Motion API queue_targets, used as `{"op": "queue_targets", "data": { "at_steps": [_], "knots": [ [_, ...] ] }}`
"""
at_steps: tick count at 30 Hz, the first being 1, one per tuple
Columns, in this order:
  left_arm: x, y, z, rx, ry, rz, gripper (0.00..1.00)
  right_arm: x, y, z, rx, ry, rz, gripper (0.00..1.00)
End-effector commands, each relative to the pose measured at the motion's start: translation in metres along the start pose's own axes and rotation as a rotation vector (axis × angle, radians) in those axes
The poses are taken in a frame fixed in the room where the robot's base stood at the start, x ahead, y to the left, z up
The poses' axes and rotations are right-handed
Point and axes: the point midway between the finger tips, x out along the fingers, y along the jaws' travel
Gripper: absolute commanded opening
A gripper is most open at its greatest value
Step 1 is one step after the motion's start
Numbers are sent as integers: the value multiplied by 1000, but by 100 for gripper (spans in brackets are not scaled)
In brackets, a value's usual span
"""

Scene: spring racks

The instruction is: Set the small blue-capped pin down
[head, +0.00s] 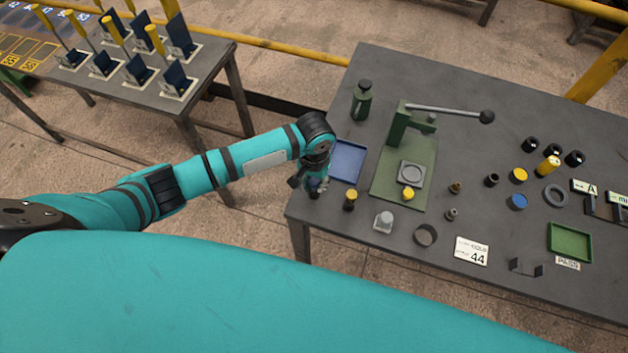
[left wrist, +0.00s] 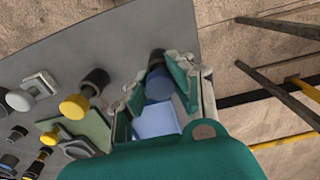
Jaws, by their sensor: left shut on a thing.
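My left gripper (head: 317,181) is over the near left corner of the workbench, just left of the blue tray's near end. It is shut on the small blue-capped pin. In the left wrist view the pin's blue cap (left wrist: 158,86) is between the two teal fingers of the gripper (left wrist: 161,88), with a dark part of the pin (left wrist: 156,59) beyond it. In the head view the gripper hides most of the pin. I cannot tell whether the pin touches the bench. My right gripper is not in view.
The blue tray (head: 350,147) looks empty. A yellow-capped pin (head: 350,199) stands close to the right of the gripper. Further right are a grey block (head: 383,221), a green lever press (head: 397,128) and several small parts. A green bottle (head: 362,102) stands behind the tray.

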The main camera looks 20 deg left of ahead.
Motion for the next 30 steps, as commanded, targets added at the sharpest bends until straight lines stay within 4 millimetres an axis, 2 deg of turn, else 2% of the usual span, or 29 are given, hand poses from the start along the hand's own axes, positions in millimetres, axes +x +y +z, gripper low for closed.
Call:
{"op": "queue_targets", "data": {
  "at_steps": [5,6,11,18,22,26,30],
  "knots": [
    [2,0,0,0,0,1,0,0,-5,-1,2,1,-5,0],
    [2,0,0,0,0,1,23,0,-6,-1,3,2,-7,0],
    [2,0,0,0,0,1,43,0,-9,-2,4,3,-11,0],
    [1,0,0,0,0,1,43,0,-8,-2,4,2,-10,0],
    [-6,1,-1,0,3,2,43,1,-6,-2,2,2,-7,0],
    [-27,1,-2,1,5,3,43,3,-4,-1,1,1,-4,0],
    [-58,0,-2,1,5,2,43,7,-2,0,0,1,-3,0]
  ]
}}
